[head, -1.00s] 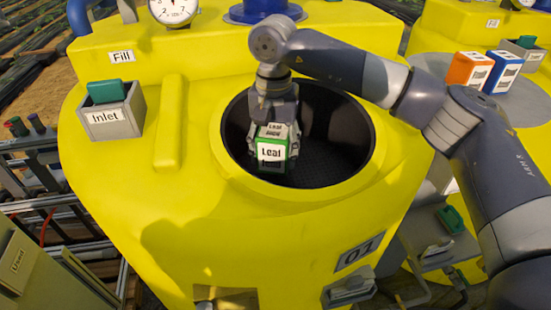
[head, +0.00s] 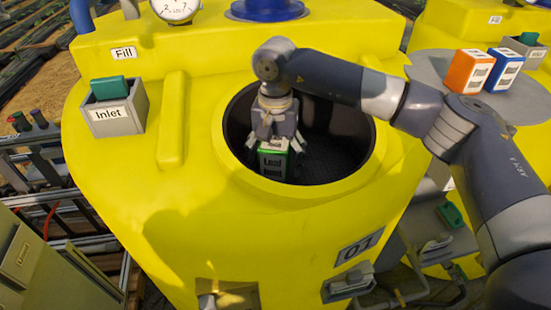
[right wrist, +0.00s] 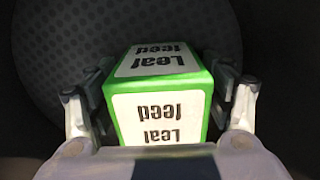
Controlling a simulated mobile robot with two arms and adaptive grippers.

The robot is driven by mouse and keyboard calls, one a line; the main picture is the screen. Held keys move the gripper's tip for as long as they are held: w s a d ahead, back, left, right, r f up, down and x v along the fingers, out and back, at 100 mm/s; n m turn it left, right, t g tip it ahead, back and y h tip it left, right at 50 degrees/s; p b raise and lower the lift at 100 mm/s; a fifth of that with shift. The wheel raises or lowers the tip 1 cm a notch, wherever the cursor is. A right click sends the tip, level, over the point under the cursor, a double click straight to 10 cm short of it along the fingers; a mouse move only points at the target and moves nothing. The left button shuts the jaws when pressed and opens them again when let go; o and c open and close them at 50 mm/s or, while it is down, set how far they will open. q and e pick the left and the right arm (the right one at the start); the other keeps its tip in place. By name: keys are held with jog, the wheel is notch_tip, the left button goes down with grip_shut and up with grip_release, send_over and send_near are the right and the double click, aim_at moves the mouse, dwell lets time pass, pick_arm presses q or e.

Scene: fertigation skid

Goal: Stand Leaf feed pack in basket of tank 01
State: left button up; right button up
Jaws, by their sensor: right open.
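The Leaf feed pack (head: 273,163), a green box with white labels, is inside the round dark opening of the yellow tank marked 01 (head: 160,190). The dark perforated basket (head: 335,160) shows inside that opening. My right gripper (head: 277,143) reaches down into the opening above the pack. In the right wrist view the pack (right wrist: 160,100) sits between the two fingers, which are open on either side of it. The perforated floor lies behind it. The pack's lower end is hidden, so I cannot tell if it touches the floor. My left gripper is not in view.
A grey Inlet box (head: 115,110) with a green item is at left. An orange box (head: 467,72) and a blue box (head: 504,70) stand on a grey round surface (head: 430,68) at right.

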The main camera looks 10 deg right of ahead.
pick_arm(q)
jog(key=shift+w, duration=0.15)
pick_arm(e)
jog(key=shift+r, duration=0.5)
notch_tip(320, 180, up, 11)
jog(key=b, duration=0.3)
jog(key=shift+f+b, duration=0.2)
jog(key=shift+b, duration=0.1)
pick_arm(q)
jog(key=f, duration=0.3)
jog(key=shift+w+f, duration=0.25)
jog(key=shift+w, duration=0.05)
pick_arm(e)
jog(key=shift+r, duration=0.35)
